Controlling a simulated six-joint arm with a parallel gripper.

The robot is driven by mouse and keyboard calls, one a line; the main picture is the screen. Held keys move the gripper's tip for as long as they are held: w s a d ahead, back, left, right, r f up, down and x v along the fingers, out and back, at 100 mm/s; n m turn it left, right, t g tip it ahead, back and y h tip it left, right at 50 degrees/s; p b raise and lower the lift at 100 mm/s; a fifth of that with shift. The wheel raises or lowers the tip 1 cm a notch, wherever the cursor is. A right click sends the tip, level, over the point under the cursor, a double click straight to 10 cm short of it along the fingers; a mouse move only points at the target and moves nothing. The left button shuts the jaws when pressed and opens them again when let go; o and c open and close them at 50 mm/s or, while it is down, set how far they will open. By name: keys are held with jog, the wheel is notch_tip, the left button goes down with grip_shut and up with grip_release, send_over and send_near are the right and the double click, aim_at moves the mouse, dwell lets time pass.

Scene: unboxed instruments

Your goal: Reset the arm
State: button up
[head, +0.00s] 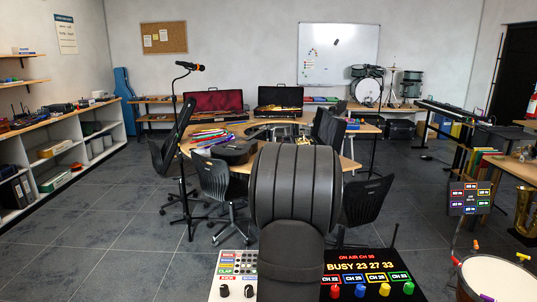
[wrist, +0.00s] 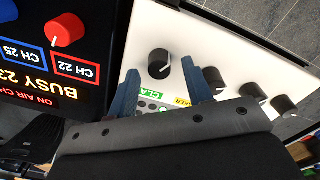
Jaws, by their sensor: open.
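My gripper (wrist: 160,72) shows in the wrist view with its two blue fingers spread apart and nothing held between them. A black knob (wrist: 158,64) on a white panel (wrist: 226,50) appears just past the fingertips; I cannot tell how far below them it is. In the head view my dark arm fills the lower middle and hides the gripper.
The white panel (head: 232,290) with black knobs and coloured labels stands left of my arm. Right of it is a black panel (head: 345,285) reading "BUSY 23 27 33", with several coloured knobs. A drum (head: 497,281) is at far right. Chairs and a microphone stand (head: 184,150) stand beyond.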

jog(key=shift+f, duration=0.45)
notch_tip(320, 180, up, 18)
notch_tip(320, 180, down, 18)
jog(key=shift+r, duration=0.25)
jog(key=shift+f, duration=0.3)
jog(key=m, duration=0.8)
jog(key=shift+r+m, duration=0.1)
jog(key=shift+m, duration=0.3)
jog(key=m, duration=0.4)
jog(key=shift+d+m+g, duration=0.1)
jog(key=shift+m+g, duration=0.2)
jog(key=shift+m, duration=1.8)
